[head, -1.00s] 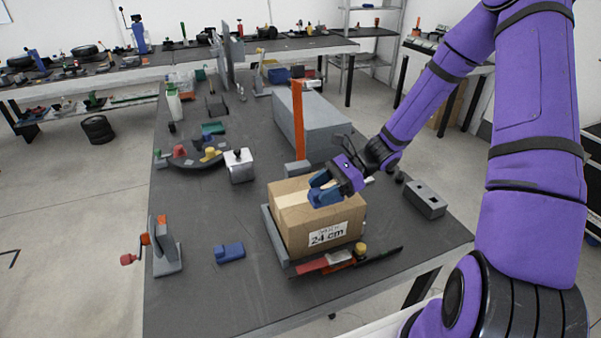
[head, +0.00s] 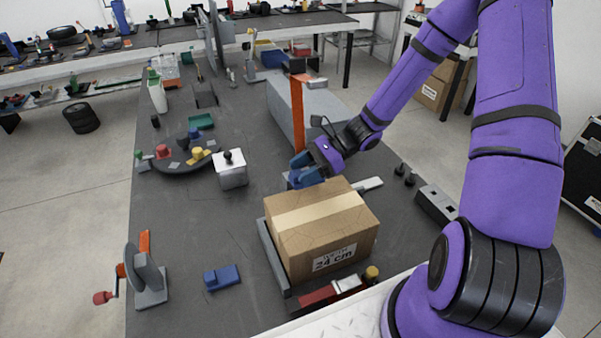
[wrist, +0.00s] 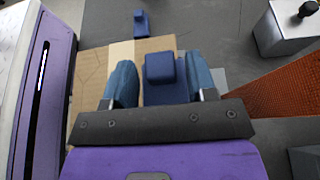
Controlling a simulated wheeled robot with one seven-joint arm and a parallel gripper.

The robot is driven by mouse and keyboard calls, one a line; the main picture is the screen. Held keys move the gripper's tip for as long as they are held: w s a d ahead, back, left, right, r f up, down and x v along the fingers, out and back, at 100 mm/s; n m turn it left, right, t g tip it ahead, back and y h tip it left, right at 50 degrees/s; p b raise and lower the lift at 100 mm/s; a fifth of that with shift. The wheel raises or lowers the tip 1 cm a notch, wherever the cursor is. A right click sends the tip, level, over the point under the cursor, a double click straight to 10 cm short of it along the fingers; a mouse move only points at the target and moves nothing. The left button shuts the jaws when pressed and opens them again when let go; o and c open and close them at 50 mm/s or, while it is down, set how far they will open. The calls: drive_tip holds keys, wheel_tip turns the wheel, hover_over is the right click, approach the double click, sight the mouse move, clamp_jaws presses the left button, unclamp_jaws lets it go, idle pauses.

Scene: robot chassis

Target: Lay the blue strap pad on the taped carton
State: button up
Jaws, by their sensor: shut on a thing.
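The taped carton (head: 350,232) stands on the table, closed, with a pale tape strip along its top and a "24 cm" label. My gripper (head: 301,172) is at the carton's far edge in the head view, its blue fingers shut on a blue strap pad (wrist: 161,70). In the wrist view the held pad has a raised block on a flat base. The carton top (wrist: 88,66) shows beneath and to the left of it. The gap between pad and carton is unclear. A second, similar blue pad (head: 222,277) lies on the table left of the carton.
A grey angled frame (head: 270,252) borders the carton's left side. An orange upright (head: 298,115) and a long grey block (head: 325,118) stand behind my gripper. A metal block with a black knob (head: 231,172) stands to the left. The table between is clear.

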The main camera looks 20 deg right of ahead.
drive_tip(key=shift+f, duration=1.65)
drive_tip(key=shift+f, duration=0.1)
drive_tip(key=o, duration=0.9)
